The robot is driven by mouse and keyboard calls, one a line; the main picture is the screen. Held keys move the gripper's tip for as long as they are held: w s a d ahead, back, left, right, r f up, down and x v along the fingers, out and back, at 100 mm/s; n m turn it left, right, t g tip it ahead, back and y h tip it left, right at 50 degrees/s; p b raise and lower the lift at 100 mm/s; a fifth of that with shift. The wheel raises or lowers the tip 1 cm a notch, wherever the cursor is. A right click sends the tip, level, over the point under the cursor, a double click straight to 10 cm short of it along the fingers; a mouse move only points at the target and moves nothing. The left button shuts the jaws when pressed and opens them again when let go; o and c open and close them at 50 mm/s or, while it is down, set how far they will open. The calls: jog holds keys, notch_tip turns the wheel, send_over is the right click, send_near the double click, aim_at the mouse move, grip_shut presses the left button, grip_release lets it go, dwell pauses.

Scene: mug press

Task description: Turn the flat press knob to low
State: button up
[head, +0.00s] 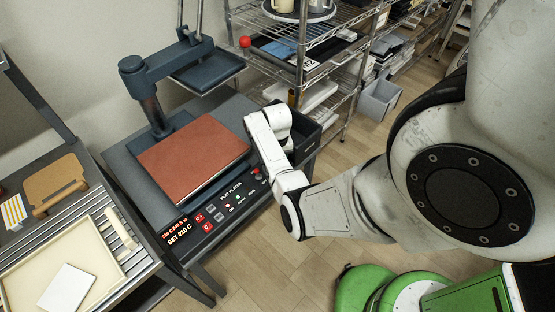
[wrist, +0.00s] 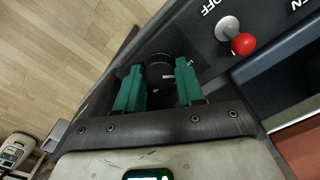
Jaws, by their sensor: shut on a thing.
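The black press knob (wrist: 160,70) shows in the wrist view at the panel's edge, between the green fingers of my gripper (wrist: 159,84). The fingers are shut on it from both sides. A short white mark shows on the knob; I cannot read which setting it points to. In the head view the flat press (head: 122,165) has a red-brown pad and a dark front panel (head: 224,207) with red displays. My wrist hides the knob and fingertips there.
A red-tipped lever (wrist: 243,44) stands close to the right finger, beside the OFF lettering. A swung-away upper plate (head: 207,72) stands behind the pad. A wire shelf (head: 305,65) is at the back right; a slatted table (head: 130,240) with a tray is at left.

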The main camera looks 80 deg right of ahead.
dwell(0.5)
jog(key=o, duration=1)
jog(key=shift+o, duration=0.2)
notch_tip(320, 180, up, 11)
jog(key=shift+w+a+f, duration=0.1)
jog(key=shift+f, duration=0.05)
jog(key=w+a+f+n+h, duration=0.1)
jog(key=w+a+n, duration=0.15)
jog(key=a, duration=0.55)
jog(key=w+a+f+n, duration=0.1)
jog(key=a+n, duration=0.3)
jog(key=a, duration=0.4)
jog(key=s+a+r+n, duration=0.1)
jog(key=s+a+n, duration=0.1)
jog(key=a, duration=0.7)
jog(key=s+a+r+n+t, duration=0.1)
jog(key=s+a+r+n, duration=0.1)
jog(key=a, duration=0.7)
jog(key=shift+s+n+y, duration=0.4)
jog(key=shift+s+n, duration=0.3)
jog(key=shift+n, duration=0.45)
